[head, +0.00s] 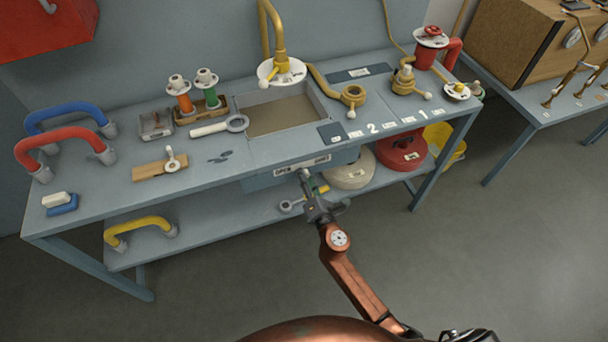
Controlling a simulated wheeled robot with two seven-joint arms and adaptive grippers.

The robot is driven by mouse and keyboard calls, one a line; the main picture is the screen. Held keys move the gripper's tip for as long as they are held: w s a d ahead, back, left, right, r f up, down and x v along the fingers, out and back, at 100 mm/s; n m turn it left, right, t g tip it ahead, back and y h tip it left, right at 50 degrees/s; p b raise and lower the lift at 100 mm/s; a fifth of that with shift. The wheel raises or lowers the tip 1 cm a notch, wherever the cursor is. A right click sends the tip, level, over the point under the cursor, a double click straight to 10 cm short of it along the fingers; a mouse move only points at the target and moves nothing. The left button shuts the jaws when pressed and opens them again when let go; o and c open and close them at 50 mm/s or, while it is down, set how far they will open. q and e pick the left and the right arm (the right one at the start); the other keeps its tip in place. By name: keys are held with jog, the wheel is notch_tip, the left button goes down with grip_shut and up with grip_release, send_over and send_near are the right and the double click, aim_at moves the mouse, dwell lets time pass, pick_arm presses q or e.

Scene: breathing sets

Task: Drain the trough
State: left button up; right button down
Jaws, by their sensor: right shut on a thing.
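The trough (262,101) is a rectangular basin set into the bench, with a brownish floor or murky content; I cannot tell how much water is in it. On its front, below the bench top, is a plate marked "OPEN" and "SHUT" (303,165). Under that plate is a small drain valve with a yellow handle (323,189). My right gripper (308,188) reaches up to it from below and is shut on the valve handle, partly hiding it. My left gripper is not in view.
A yellow tap (278,45) with a white disc stands over the trough. A yellow bucket (452,152) stands behind. The floor in front is clear.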

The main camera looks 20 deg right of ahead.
jog(key=shift+m, duration=0.3)
jog(key=c, duration=1.6)
grip_release()
jog(key=shift+s, duration=0.25)
jog(key=s, duration=1.1)
jog(key=shift+s+d, duration=0.25)
jog(key=shift+s, duration=0.05)
